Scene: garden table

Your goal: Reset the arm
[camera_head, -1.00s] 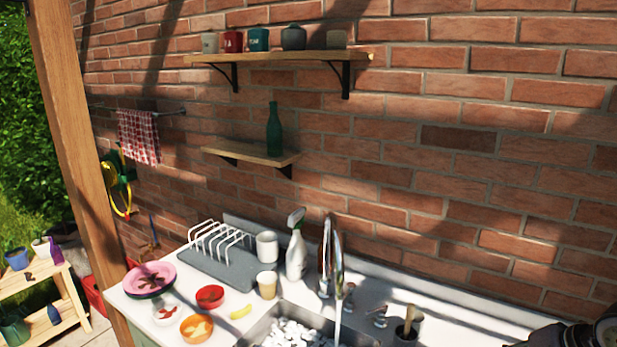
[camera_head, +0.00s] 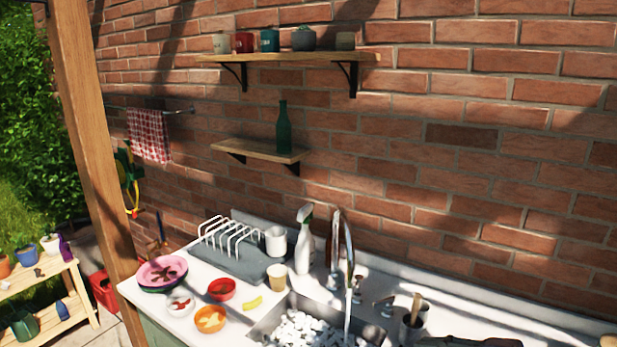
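Neither gripper can be made out in the head view. At the bottom edge, right of the sink, a thin dark shape (camera_head: 470,342) shows, perhaps a part of my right arm. Too little of it is in the picture to tell. Nothing of my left arm is visible.
The white counter (camera_head: 450,322) runs along a brick wall. A sink (camera_head: 262,331) with running tap (camera_head: 348,250), dish rack (camera_head: 228,262), spray bottle (camera_head: 304,240), bowls (camera_head: 210,319), pink plates (camera_head: 162,271) and a utensil pot (camera_head: 412,329) crowd it. Shelves (camera_head: 262,152) hang above.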

